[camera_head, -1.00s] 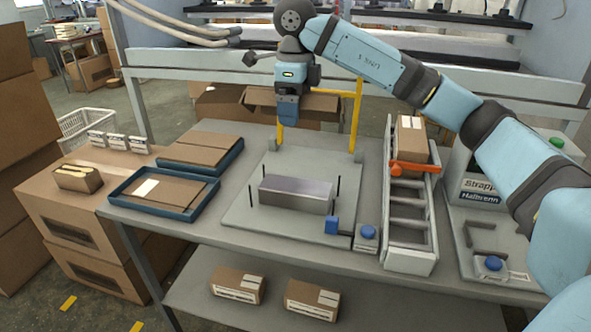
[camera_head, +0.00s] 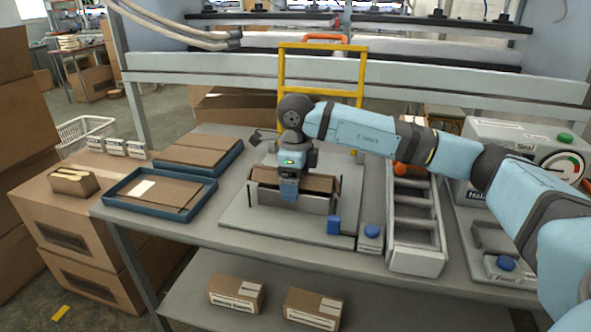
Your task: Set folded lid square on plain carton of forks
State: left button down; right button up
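The plain carton (camera_head: 285,202) is a pale grey, low box on the flat grey plate of the bench fixture. The folded lid (camera_head: 318,184) is brown cardboard and lies at the carton's top, its raised flaps showing on both sides of the gripper. My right gripper (camera_head: 289,192) points down at the middle of the lid's near side and appears shut on it. The fingers hide part of the lid and the carton's front, so I cannot tell whether the lid is fully seated. The forks are hidden. My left gripper is not in view.
A yellow frame (camera_head: 281,75) with an orange handle stands behind the fixture. Blue trays (camera_head: 190,215) with flat cardboard lie at left. A blue block (camera_head: 334,224) and a button box (camera_head: 371,238) are in front. A grey rack (camera_head: 417,258) stands at right, partly under my arm.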

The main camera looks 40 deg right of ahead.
jog(key=shift+s+f, duration=0.1)
jog(key=shift+f, duration=0.15)
jog(key=o, duration=0.6)
jog(key=shift+a, duration=0.1)
jog(key=shift+c, duration=0.2)
jog(key=shift+f+b, duration=0.25)
jog(key=shift+b, duration=0.15)
notch_tip(320, 180, up, 4)
jog(key=shift+r+p, duration=0.1)
jog(key=shift+p, duration=1)
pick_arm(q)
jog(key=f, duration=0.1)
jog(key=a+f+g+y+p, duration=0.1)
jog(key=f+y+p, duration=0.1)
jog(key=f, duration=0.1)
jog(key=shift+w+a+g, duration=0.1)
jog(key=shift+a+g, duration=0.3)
pick_arm(e)
notch_tip(320, 180, up, 10)
pick_arm(q)
jog(key=shift+p, duration=0.35)
